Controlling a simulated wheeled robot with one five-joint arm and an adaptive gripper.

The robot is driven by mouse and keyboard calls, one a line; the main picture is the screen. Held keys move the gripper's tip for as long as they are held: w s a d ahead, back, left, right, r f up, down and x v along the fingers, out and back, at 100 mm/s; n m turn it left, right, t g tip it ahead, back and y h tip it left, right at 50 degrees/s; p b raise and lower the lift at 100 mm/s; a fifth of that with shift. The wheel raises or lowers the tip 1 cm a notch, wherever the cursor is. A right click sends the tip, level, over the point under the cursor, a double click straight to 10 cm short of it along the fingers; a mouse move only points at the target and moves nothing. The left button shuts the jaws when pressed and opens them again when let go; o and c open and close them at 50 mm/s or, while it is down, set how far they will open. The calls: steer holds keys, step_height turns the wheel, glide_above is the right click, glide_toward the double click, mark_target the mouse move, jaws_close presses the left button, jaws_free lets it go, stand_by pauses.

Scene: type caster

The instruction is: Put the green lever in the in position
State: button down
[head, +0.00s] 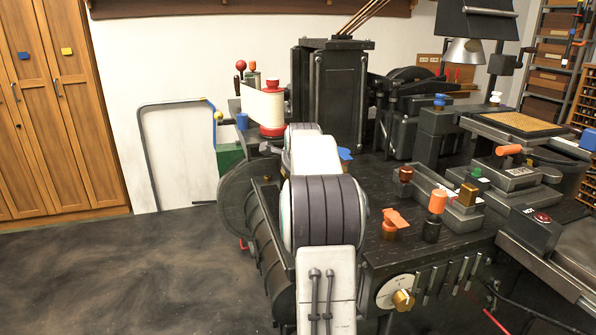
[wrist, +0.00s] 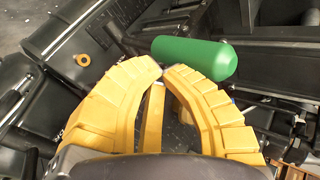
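A green rounded cylinder, the green lever's handle (wrist: 195,56), lies across the upper middle of the wrist view. Its rounded end points right. My gripper (wrist: 163,70) has two yellow ribbed fingers whose tips come together just below the left part of the green handle. The fingers look shut with nothing between them. I cannot tell whether the tips touch the handle. In the head view my arm covers the gripper, and I cannot make out this green handle there.
The dark type-casting machine (head: 390,215) fills the middle and right of the head view, with knobs, small levers and a white dial (head: 398,292). A red-and-white spool (head: 271,110) stands behind my arm. Wooden cabinets (head: 60,110) stand at left. The floor at lower left is clear.

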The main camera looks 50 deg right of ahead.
steer(key=shift+w+d, duration=0.2)
stand_by(0.3)
steer(key=shift+w+r+p, duration=0.1)
steer(key=shift+r+p, duration=0.05)
steer(key=shift+p, duration=0.15)
